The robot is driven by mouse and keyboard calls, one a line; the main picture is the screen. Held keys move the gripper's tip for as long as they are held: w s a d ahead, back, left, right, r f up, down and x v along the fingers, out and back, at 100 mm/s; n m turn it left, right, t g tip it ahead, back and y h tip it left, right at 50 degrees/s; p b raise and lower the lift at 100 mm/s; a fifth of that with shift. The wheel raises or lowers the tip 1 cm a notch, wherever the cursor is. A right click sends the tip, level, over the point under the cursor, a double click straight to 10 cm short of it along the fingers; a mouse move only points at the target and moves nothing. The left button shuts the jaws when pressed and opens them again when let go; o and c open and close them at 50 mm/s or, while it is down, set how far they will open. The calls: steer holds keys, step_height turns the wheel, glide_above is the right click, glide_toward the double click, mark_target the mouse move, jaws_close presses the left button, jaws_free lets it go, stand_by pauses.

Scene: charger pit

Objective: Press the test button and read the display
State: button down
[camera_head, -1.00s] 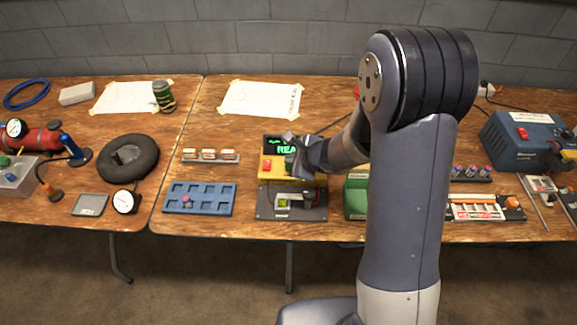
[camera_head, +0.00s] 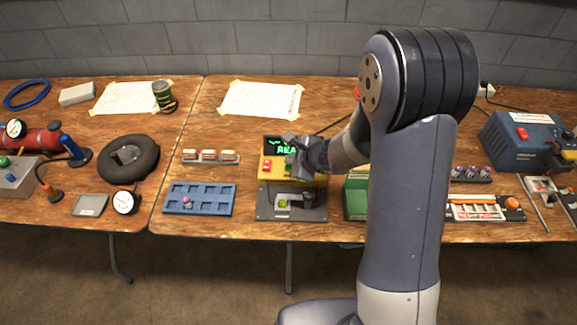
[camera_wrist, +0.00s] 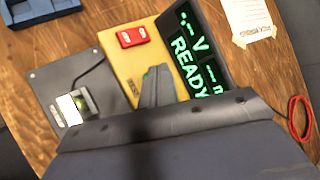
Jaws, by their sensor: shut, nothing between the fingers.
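The tester is a yellow box (camera_wrist: 120,65) with a black display (camera_wrist: 190,45). In the wrist view the display shows green dashes, a "V" and the word "READY". A red rocker-like part (camera_wrist: 133,37) sits on the yellow face. The tester also shows in the head view (camera_head: 306,181), partly behind my gripper.
A dark plate (camera_head: 262,208) with a small fixture lies in front of the tester. A blue tray (camera_head: 225,200) is left of it and a green box (camera_head: 355,200) right. A blue power unit (camera_head: 520,143) stands far right. Taped paper (camera_head: 258,98) lies behind.

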steer(key=shift+f, duration=0.15)
stand_by(0.5)
steer(key=shift+f+b, duration=0.3)
steer(key=shift+b, duration=0.4)
steer(key=shift+f+b, duration=0.35)
steer(key=shift+b, duration=0.1)
stand_by(0.4)
steer(key=shift+r, duration=0.1)
steer(key=shift+r+p, duration=0.55)
steer(key=shift+r, duration=0.2)
step_height(320, 180, up, 5)
steer(key=p, duration=0.4)
steer(key=shift+f, duration=0.1)
stand_by(0.7)
